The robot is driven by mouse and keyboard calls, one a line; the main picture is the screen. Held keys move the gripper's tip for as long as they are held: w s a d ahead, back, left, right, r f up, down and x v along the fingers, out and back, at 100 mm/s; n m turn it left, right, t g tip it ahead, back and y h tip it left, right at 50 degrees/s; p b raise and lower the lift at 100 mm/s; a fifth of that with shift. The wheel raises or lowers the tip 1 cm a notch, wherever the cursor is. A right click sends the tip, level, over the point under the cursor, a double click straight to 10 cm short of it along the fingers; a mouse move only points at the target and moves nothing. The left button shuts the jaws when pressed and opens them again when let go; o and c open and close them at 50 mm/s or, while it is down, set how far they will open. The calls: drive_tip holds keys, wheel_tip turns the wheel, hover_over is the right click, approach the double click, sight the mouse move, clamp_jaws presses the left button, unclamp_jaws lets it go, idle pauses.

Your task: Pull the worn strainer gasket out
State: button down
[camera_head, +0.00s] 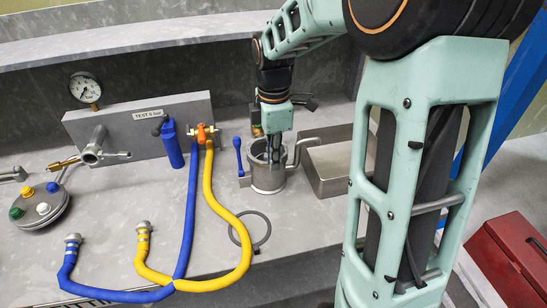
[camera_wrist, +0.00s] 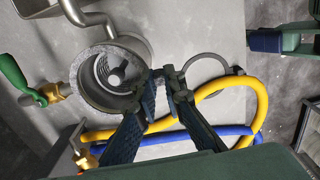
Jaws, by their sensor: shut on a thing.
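In the wrist view the open mouth of the strainer body (camera_wrist: 82,88) shows a dark bore with a round fitting inside. My gripper (camera_head: 273,157) points down into the cup's mouth. In the wrist view my gripper (camera_wrist: 165,78) has its fingertips close together at the cup's edge, shut on the worn gasket. The fingers hide most of the gasket, and I cannot tell whether it is clear of its seat.
A loose grey ring (camera_head: 250,231) lies flat on the bench beside the yellow hose (camera_head: 211,190) and blue hose (camera_head: 184,230). A red box (camera_head: 512,260) is at far right.

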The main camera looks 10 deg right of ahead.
drive_tip(key=shift+r, duration=0.2)
wheel_tip(320, 180, up, 4)
drive_tip(key=p, duration=0.3)
drive_tip(key=shift+f, duration=0.35)
